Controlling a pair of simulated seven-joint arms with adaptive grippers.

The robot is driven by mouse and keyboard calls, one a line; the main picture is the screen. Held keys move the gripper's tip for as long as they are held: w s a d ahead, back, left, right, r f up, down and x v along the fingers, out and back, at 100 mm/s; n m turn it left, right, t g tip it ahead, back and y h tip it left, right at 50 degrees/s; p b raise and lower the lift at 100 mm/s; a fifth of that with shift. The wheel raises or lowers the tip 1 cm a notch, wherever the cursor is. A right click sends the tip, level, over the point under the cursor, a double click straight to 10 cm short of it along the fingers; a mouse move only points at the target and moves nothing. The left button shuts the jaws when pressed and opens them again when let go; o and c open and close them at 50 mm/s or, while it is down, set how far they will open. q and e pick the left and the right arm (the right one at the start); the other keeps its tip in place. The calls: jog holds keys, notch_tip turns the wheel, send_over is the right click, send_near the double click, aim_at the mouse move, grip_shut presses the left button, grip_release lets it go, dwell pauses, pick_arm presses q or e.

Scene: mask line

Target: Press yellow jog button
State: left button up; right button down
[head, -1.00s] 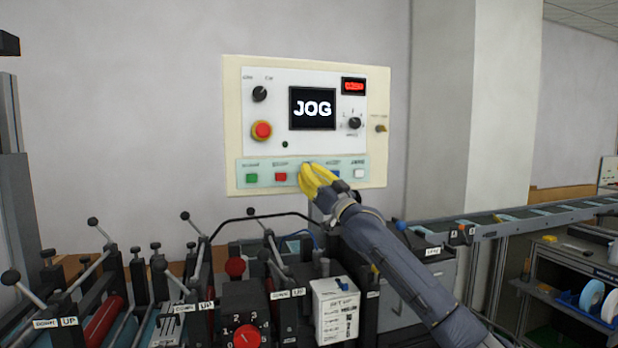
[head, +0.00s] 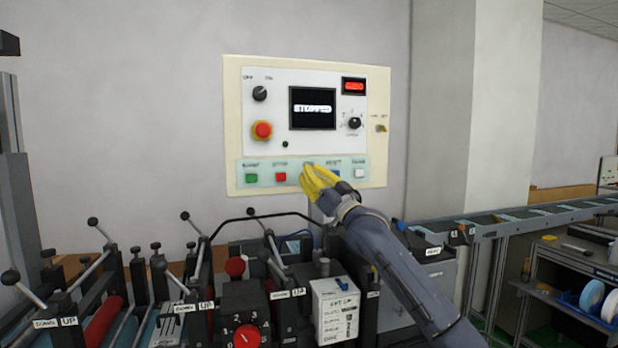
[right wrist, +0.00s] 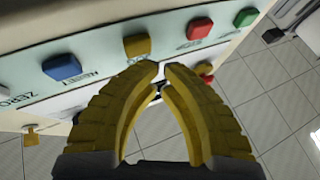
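The yellow jog button (right wrist: 137,46) shows in the right wrist view, between the blue button (right wrist: 62,66) and the red button (right wrist: 198,28). My right gripper (right wrist: 163,70) has its yellow fingertips drawn together, with nothing held between them. The tips appear just below the yellow button, with a small gap in the picture. In the head view my right gripper (head: 305,177) is in front of the button row and covers the yellow button. The display (head: 312,108) on the control panel (head: 232,130) reads STOPPED. My left gripper is not in view.
The panel also has a red emergency stop (head: 262,130), a green button (head: 251,178) and a white button (head: 360,173). Below it stand machine levers and a numbered red dial (head: 247,335). A conveyor (head: 510,222) runs off to the right.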

jog(key=shift+s, duration=0.1)
jog(key=shift+s+d, duration=0.25)
jog(key=shift+s, duration=0.5)
jog(key=shift+s+d, duration=0.25)
jog(key=shift+s, duration=0.55)
jog(key=shift+s+d, duration=0.25)
jog(key=shift+s, duration=0.5)
